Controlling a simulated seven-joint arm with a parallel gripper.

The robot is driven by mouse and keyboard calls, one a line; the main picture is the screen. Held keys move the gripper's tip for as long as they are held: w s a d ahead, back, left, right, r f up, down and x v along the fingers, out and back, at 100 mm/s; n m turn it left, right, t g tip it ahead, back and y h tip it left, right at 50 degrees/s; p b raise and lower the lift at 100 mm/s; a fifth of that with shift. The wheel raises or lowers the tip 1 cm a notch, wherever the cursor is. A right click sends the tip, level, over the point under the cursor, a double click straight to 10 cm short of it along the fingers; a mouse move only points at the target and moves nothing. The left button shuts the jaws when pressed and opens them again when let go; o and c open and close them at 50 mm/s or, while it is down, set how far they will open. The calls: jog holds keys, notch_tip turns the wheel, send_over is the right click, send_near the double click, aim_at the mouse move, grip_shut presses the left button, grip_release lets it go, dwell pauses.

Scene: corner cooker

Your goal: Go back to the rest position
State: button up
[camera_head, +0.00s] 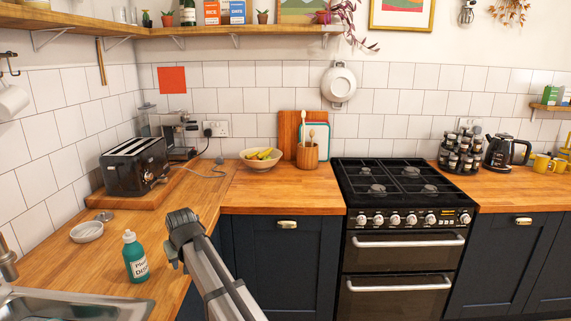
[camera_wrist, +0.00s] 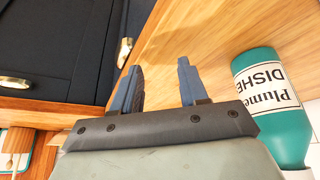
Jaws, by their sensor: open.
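My gripper (camera_wrist: 157,65) is open, with nothing between its two dark fingers. In the wrist view the fingers are apart, with the wooden counter (camera_wrist: 190,40) behind them. In the head view my arm comes up from the bottom middle and the dark gripper end (camera_head: 180,240) is by the front edge of the left counter (camera_head: 60,260); its fingers are hard to make out there. A teal dish soap bottle (camera_head: 135,258) stands upright on that counter, left of the gripper and apart from it. It also shows at the right of the wrist view (camera_wrist: 270,110).
A sink (camera_head: 60,305) is at bottom left, with a small white dish (camera_head: 86,232) behind it. A black toaster (camera_head: 135,168), a bowl (camera_head: 261,160) and a utensil pot (camera_head: 308,157) stand farther back. A stove (camera_head: 400,200) and dark cabinets (camera_head: 280,260) are to the right.

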jog(key=w+d+m, duration=0.2)
jog(key=w+d, duration=0.2)
jog(key=d, duration=0.2)
jog(key=s+d+f+m+g+h, duration=0.1)
jog(key=s+d+f, duration=0.3)
jog(key=d+f, duration=0.6)
jog(key=s+d+f+m+g+h, duration=0.15)
jog(key=s+d+f, duration=0.4)
jog(key=f, duration=0.85)
jog(key=s+d+f+g+h, duration=0.1)
jog(key=s+d+f+g, duration=0.15)
jog(key=d+f, duration=0.8)
jog(key=s+d+f+m+g, duration=0.1)
jog(key=s+d+f, duration=0.4)
jog(key=s, duration=0.8)
jog(key=s+d+f+m+g, duration=0.1)
jog(key=s+d+f+g, duration=0.2)
jog(key=s, duration=0.9)
jog(key=s+d+f+m+g, duration=0.1)
jog(key=s+d+f+g, duration=0.1)
jog(key=s+d+f, duration=0.7)
jog(key=s+f, duration=0.1)
jog(key=s, duration=0.3)
jog(key=shift+s+d, duration=0.2)
jog(key=shift+s, duration=0.1)
jog(key=shift+y, duration=0.25)
